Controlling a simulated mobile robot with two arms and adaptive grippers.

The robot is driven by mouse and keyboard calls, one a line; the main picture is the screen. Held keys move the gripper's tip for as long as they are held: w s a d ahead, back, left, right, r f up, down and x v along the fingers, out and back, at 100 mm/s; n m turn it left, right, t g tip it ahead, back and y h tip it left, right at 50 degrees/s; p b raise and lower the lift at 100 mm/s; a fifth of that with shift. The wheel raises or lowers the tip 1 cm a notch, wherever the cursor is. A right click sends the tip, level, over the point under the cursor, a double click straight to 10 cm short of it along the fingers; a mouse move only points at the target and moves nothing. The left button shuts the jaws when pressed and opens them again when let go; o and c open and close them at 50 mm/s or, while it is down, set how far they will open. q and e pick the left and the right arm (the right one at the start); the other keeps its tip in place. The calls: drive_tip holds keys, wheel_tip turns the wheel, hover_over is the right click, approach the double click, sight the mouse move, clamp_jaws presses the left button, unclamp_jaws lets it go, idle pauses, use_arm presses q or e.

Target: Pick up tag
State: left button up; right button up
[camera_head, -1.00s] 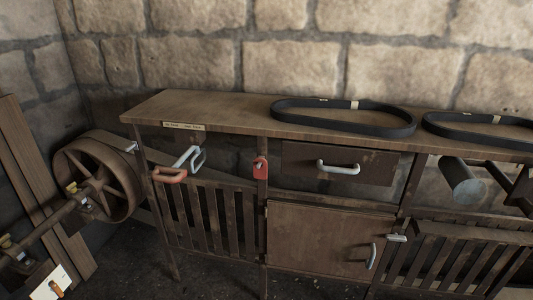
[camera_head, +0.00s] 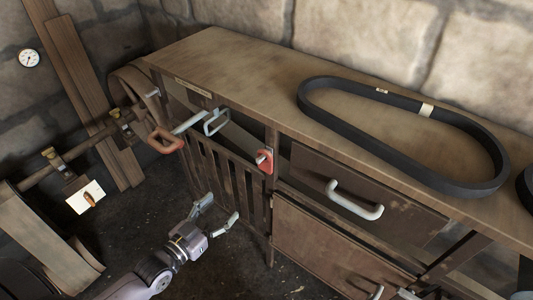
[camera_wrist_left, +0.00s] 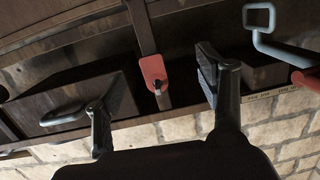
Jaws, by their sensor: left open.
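A red tag (camera_head: 265,161) hangs at the top of a front post of the wooden workbench, just left of the drawer. It also shows near the middle of the left wrist view (camera_wrist_left: 154,70), with a small dark and metallic piece on it. My left gripper (camera_head: 219,210) is open and empty, with its two fingers spread. In the head view it is below and left of the tag, apart from it. In the left wrist view the tag appears in the space between the two fingers (camera_wrist_left: 153,85).
A grey-and-red crank-like handle (camera_head: 180,133) juts from the bench front left of the tag. A drawer handle (camera_head: 354,200) sticks out to the right. A black belt (camera_head: 318,112) lies on the bench top (camera_head: 250,95). A shaft with brass fittings (camera_head: 62,162) stands at left.

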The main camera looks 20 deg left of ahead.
use_arm(q)
drive_tip(key=t+h, duration=0.1)
approach(264, 160)
drive_tip(key=p+x, duration=0.3)
drive_tip(key=x, duration=0.7)
drive_tip(key=shift+r+p, duration=0.15)
drive_tip(key=shift+p, duration=0.2)
drive_tip(key=shift+w+d, duration=0.1)
drive_tip(key=shift+w, duration=0.25)
use_arm(e)
wheel_tip(264, 160, up, 4)
drive_tip(key=shift+d+r, duration=0.1)
use_arm(q)
drive_tip(key=shift+s, duration=0.1)
drive_tip(key=shift+c, duration=0.8)
drive_tip(key=c, duration=0.9)
use_arm(e)
drive_tip(key=shift+f, duration=0.2)
